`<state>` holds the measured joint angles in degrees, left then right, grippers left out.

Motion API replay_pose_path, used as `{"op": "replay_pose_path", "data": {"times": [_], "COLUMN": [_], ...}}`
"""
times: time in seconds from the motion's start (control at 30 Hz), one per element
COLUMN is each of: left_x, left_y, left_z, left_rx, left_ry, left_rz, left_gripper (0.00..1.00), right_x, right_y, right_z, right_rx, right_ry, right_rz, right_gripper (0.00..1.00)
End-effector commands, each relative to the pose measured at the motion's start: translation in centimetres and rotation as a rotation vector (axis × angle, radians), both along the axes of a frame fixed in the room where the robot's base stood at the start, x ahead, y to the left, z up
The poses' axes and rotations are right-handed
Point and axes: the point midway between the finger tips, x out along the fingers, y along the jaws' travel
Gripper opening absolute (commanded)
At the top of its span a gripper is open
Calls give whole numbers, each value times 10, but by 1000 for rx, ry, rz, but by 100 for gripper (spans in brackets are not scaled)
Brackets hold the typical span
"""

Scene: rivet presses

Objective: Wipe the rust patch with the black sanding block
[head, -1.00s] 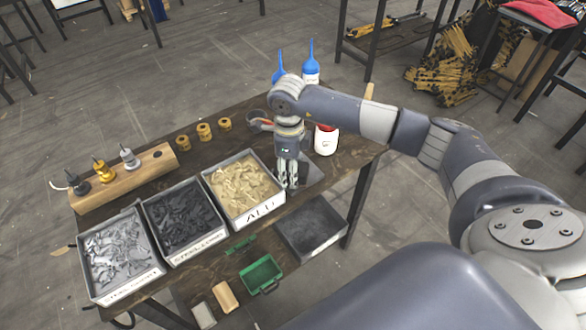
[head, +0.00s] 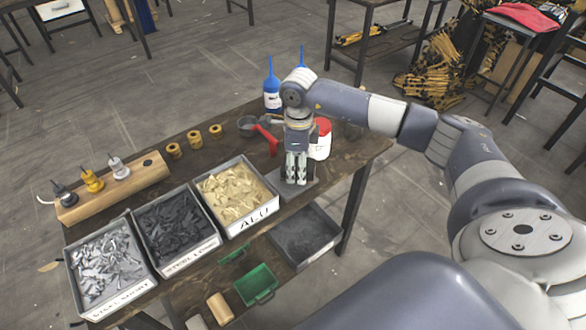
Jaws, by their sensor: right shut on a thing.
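My right gripper (head: 296,178) points straight down at the right end of the workbench, just right of the ALU bin. It is shut on a small dark thing, apparently the black sanding block, mostly hidden by the fingers. Under and around the fingertips is a flat grey plate (head: 308,188). I cannot tell whether the block touches it. No rust patch can be made out; the gripper covers much of the plate. My left gripper is not in view.
Bins of silver (head: 103,268), dark (head: 175,228) and tan pieces (head: 234,193) line the bench front. A red-handled tool (head: 268,138), a white-and-red container (head: 320,142) and a blue-tipped bottle (head: 272,98) stand close behind the gripper. A grey tray (head: 303,240) sits below.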

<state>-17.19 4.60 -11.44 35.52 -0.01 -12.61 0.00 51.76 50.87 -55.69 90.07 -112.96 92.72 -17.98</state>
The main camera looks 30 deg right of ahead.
Motion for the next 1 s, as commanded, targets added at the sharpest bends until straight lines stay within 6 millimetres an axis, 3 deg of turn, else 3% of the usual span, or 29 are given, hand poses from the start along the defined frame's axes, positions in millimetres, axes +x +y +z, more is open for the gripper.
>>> {"op": "replay_pose_path", "data": {"times": [0.27,0.8,1.0], "left_x": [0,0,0], "left_y": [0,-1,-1], "left_z": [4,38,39], "left_rx": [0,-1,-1], "left_ry": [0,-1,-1], "left_rz": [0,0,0], "left_gripper": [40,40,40], "right_x": [1,1,0], "right_y": [0,0,0], "right_z": [6,59,61], "right_rx": [-1,-1,-1], "right_ry": [-2,-3,-2], "right_rz": [-1,-1,-1], "right_gripper": [18,18,18]}}
